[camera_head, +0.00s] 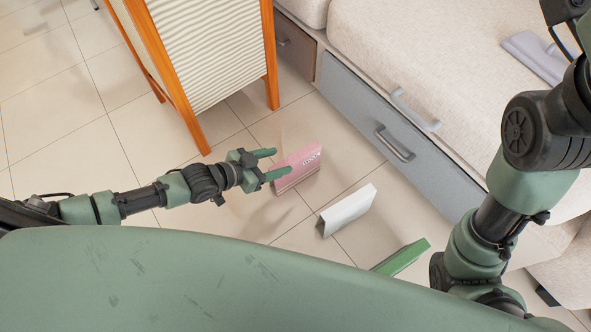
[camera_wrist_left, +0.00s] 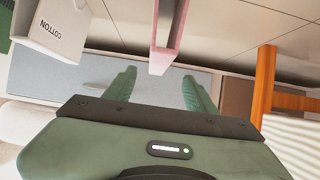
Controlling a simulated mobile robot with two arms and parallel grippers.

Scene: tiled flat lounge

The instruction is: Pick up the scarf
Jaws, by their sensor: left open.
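I cannot make out a scarf in either view. A pink box-like thing (camera_head: 297,168) with lettering stands on the tiled floor. My left gripper (camera_head: 268,163) is open, with its fingertips close to the left end of the pink thing. In the left wrist view, the pink thing (camera_wrist_left: 163,48) appears edge-on, in line with the gap of my left gripper (camera_wrist_left: 158,76); I cannot tell whether they touch. Nothing is held between the fingers. My right arm comes in at the right, but its gripper is not visible.
A white box or bag (camera_head: 346,210), lettered "COTTON" in the wrist view (camera_wrist_left: 62,30), and a green one (camera_head: 402,257) stand nearby on the floor. A sofa with drawers (camera_head: 385,110) bounds the right, bearing a grey flat thing (camera_head: 532,55).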

